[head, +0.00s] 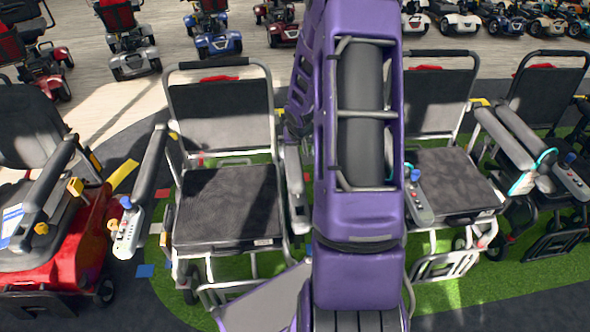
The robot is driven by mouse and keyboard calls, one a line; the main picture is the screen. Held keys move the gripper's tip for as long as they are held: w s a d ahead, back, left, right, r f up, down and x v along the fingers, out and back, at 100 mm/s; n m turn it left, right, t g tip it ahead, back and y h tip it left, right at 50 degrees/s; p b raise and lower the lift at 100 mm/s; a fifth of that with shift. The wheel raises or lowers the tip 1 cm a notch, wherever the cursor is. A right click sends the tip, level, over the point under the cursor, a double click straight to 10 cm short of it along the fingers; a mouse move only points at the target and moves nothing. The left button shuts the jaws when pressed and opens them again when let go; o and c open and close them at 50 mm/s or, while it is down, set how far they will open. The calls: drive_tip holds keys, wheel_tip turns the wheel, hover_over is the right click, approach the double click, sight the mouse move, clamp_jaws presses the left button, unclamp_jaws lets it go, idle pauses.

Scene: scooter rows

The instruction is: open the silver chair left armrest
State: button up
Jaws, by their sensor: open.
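A silver-framed chair (226,205) with a dark seat and back stands left of centre, facing me. The armrest on its picture-left side (152,165) is a long grey pad with a joystick box (130,230) at its front end. It slants down toward me. The armrest on its picture-right side (296,185) is grey and partly hidden behind my purple arm. A second silver-framed chair (452,185) stands right of my arm and is partly covered by it. I cannot make out my gripper's fingers; my arm hides that area.
A red scooter chair (85,245) stands close on the left. Another dark chair (545,95) stands at the far right. Rows of scooters, such as a blue one (215,40), stand behind. Green floor (445,296) and dark floor show in front of the chairs.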

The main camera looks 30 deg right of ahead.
sight(295, 171)
drive_tip(key=b+x, duration=0.2)
drive_tip(key=x, duration=1.5)
drive_tip(key=shift+f, duration=0.15)
clamp_jaws()
